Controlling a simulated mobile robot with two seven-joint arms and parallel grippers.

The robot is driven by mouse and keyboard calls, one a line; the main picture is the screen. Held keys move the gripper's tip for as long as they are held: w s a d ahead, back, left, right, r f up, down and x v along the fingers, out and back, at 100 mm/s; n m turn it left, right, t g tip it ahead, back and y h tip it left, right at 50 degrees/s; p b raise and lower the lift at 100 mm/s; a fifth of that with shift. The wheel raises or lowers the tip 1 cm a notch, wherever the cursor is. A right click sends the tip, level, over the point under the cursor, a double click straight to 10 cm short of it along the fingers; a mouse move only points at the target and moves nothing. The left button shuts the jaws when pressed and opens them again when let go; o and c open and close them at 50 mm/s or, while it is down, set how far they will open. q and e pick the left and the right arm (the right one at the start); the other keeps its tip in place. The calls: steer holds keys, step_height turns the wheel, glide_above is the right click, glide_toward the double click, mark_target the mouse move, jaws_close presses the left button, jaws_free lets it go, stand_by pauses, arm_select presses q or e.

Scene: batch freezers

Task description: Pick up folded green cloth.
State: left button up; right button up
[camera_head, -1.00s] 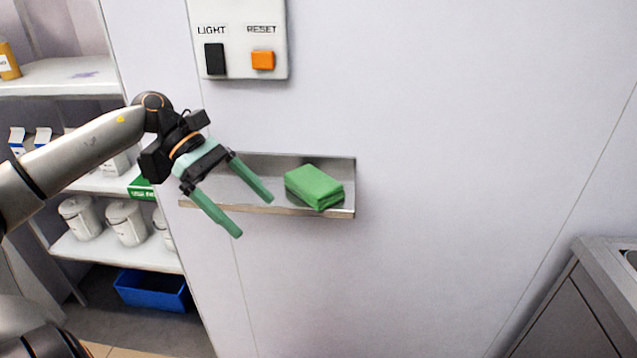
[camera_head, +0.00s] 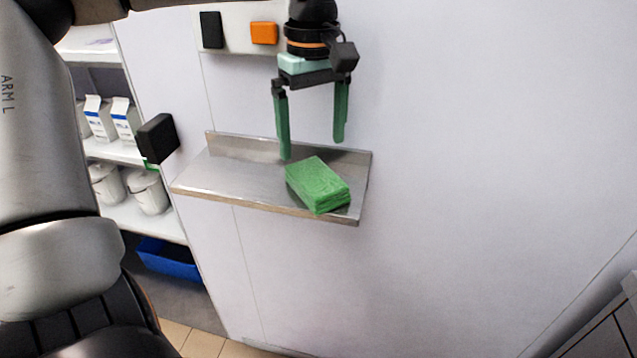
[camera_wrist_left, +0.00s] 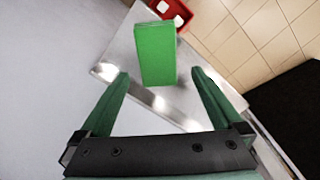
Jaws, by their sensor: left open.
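The folded green cloth (camera_head: 317,186) lies on the right part of a small metal wall shelf (camera_head: 235,182). My left gripper (camera_head: 313,150) is open and empty, pointing down above the cloth, with its green fingers apart. In the left wrist view the cloth (camera_wrist_left: 155,54) lies ahead of the gap between the open fingertips (camera_wrist_left: 160,82), on the metal shelf (camera_wrist_left: 118,55). The fingers look apart from the cloth. My right gripper is not in view.
A wall panel with a black switch (camera_head: 211,30) and an orange button (camera_head: 264,33) is close behind the left arm. Shelving with cartons and white tubs (camera_head: 149,190) stands at the left, above a blue bin (camera_head: 168,260). Bare wall lies right of the shelf.

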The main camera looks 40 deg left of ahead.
mark_target(317, 177)
arm_select(q)
steer(key=f, duration=0.7)
steer(key=shift+w+d+f, duration=0.15)
steer(key=shift+d+f, duration=0.05)
steer(key=shift+f, duration=0.2)
steer(key=c, duration=1.3)
steer(key=shift+o, duration=0.2)
steer(key=shift+r, duration=0.1)
steer(key=shift+r, duration=0.1)
